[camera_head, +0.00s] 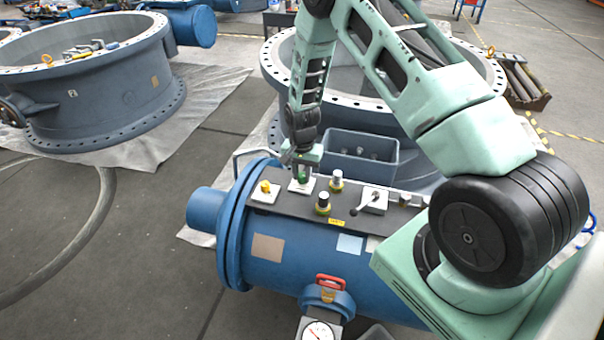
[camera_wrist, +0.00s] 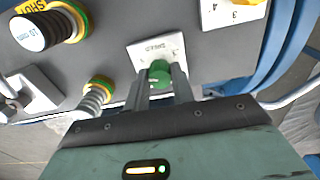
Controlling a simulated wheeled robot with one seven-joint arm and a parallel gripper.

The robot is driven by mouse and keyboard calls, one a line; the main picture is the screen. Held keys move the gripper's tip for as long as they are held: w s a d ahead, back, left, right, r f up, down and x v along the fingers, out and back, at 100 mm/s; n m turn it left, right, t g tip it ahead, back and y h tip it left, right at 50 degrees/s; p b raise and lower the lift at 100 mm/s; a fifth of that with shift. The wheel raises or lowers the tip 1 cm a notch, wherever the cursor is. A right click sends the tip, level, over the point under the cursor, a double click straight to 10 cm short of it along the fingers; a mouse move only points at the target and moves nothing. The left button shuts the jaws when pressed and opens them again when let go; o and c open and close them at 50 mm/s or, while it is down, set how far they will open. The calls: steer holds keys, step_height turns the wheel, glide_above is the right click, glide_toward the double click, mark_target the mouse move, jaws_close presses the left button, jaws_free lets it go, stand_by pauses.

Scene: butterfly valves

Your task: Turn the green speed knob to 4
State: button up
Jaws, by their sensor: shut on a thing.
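The green speed knob (camera_wrist: 159,72) sits on a white plate (camera_wrist: 143,54) marked "SPEED" in the wrist view. My gripper (camera_wrist: 160,80) is shut on the green knob, with one finger on each side of it. In the head view my gripper (camera_head: 303,172) reaches down from above onto the green knob (camera_head: 304,179) on the dark panel (camera_head: 330,202). Most of the dial's numbers are too small or hidden by the fingers, so I cannot tell the knob's setting.
A yellow knob (camera_head: 265,187) on a white plate is left of the green one. Yellow-ringed buttons (camera_head: 323,204) and a lever switch (camera_head: 373,199) stand to the right. A blue-grey bin (camera_head: 360,155) is behind the panel. A red-handled valve (camera_head: 329,283) and gauge (camera_head: 318,331) are in front.

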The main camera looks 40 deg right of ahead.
mark_target(302, 175)
steer(key=n, duration=0.4)
steer(key=shift+n, duration=0.3)
steer(key=n, duration=0.4)
steer(key=shift+n, duration=0.3)
steer(key=o, duration=1)
step_height(302, 175, up, 18)
steer(key=shift+f+b, duration=0.25)
steer(key=shift+b, duration=0.15)
